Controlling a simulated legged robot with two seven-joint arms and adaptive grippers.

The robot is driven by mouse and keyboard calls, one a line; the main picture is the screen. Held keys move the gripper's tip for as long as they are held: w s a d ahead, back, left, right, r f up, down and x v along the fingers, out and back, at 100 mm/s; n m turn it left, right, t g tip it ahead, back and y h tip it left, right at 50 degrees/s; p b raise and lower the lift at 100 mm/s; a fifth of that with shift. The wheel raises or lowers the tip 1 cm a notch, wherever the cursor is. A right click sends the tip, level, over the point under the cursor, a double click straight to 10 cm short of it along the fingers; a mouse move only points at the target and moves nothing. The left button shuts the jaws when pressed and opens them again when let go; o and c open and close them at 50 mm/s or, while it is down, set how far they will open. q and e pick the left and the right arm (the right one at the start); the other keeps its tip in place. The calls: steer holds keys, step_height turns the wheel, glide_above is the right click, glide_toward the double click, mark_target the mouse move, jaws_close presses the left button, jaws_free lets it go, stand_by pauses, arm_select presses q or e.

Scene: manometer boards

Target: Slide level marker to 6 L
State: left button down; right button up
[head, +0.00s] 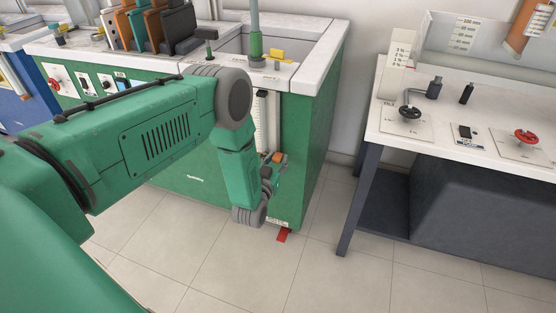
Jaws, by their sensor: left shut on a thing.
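The level marker (279,157), a small orange piece, shows low on this scale. My left gripper (273,167) is at the marker and is shut on it. The gripper's wrist covers the lower part of the scale, and the figures are too small to read. My right gripper is out of view.
The green bench (316,130) has a sink, a green column (256,42) and a yellow part on top. A red tab (283,236) lies low at its foot. A white table (470,130) with knobs stands at right, with a floor gap between.

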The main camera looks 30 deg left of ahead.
mark_target(281, 138)
arm_select(q)
step_height(281, 138, up, 6)
steer(key=p, duration=0.4)
steer(key=shift+s+f, duration=0.1)
steer(key=shift+f, duration=0.1)
steer(key=c, duration=1.2)
jaws_free()
steer(key=shift+v, duration=5.95)
steer(key=shift+a+f, duration=0.1)
